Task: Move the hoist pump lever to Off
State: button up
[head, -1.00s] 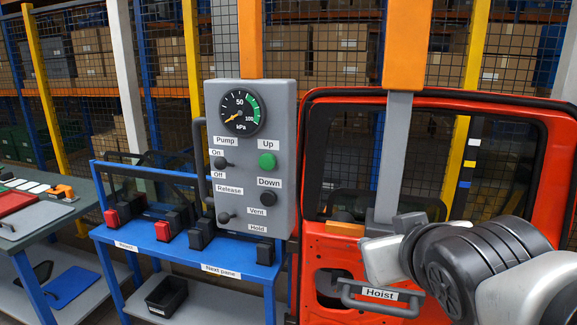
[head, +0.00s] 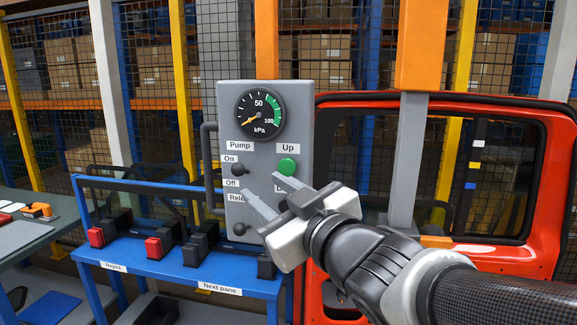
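The grey hoist panel (head: 226,110) stands left of centre in the head view. Its pump lever (head: 239,169) is a small dark knob between the On label (head: 231,159) and the Off label (head: 231,183). I cannot tell surely which way it points. My gripper (head: 261,184) is open and empty in front of the panel. Its two pale fingers point toward the panel's upper left, with the tips right of and a little below the pump lever, apart from it in the picture. The gripper hides the Down button and part of the Release label.
A green Up button (head: 287,167) is right of the pump lever. A lower lever (head: 240,229) sits beneath. The gauge (head: 261,113) is at the top. A blue stand (head: 150,265) with red-tipped clamps is left; a red door (head: 540,190) is right.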

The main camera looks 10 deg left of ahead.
aim_at(240, 171)
jog(key=x, duration=1.3)
jog(key=shift+w+a+f, duration=0.1)
jog(key=shift+w+f, duration=0.05)
